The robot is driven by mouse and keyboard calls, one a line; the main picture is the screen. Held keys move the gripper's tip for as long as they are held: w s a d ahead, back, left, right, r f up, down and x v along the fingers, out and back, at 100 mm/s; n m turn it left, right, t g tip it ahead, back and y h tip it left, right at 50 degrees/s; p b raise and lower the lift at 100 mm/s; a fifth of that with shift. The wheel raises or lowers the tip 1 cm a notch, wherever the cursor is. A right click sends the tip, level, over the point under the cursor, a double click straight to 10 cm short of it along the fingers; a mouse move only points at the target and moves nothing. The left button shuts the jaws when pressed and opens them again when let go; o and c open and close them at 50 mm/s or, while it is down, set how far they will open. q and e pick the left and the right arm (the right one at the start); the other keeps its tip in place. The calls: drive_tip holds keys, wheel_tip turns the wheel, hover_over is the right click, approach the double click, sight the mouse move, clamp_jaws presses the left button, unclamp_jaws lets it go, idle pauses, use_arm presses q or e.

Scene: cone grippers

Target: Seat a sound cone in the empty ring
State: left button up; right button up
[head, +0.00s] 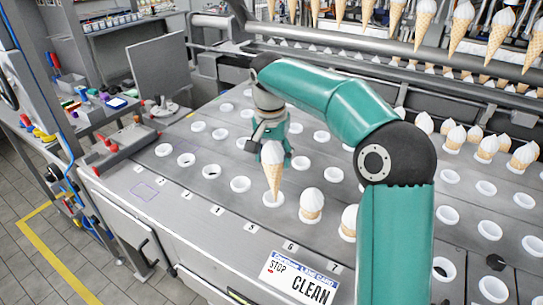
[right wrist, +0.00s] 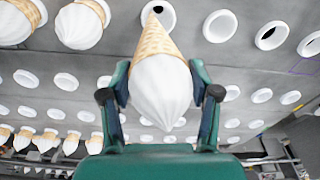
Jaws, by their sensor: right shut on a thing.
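My right gripper (head: 271,152) is shut on a cone (head: 273,180) with a white top and a tan wafer body. The cone is upright, point down, with its lower end over a white ring (head: 273,204) in the front row. In the right wrist view, the gripper (right wrist: 160,98) has a finger on each side of the white top (right wrist: 163,88), and the wafer narrows toward the ring (right wrist: 168,14). I cannot tell whether the point is inside the ring or just above it. My left gripper is not in view.
Seated cones (head: 311,204) stand right of the held cone. Rings without cones (head: 241,184) lie to its left. More cones (head: 488,147) stand at the right, and others hang in racks (head: 424,22) at the back. A "STOP CLEAN" card (head: 299,281) is at the front edge.

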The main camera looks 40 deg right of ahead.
sight(273, 187)
drive_tip(key=shift+f+b, duration=2.6)
drive_tip(key=shift+f, duration=0.35)
drive_tip(key=shift+s+f+b, duration=0.1)
drive_tip(key=shift+f+b, duration=1.25)
drive_tip(key=shift+f, duration=0.7)
drive_tip(key=o, duration=0.9)
drive_tip(key=shift+c, duration=0.2)
drive_tip(key=shift+r, duration=0.2)
drive_tip(key=r, duration=0.7)
drive_tip(key=a+r, duration=0.1)
drive_tip(key=r, duration=0.2)
drive_tip(key=shift+s+a+r, duration=0.1)
drive_tip(key=shift+s+r, duration=0.1)
drive_tip(key=shift+r, duration=0.2)
drive_tip(key=shift+s+r, duration=0.1)
drive_tip(key=shift+r, duration=0.25)
drive_tip(key=shift+a, duration=0.1)
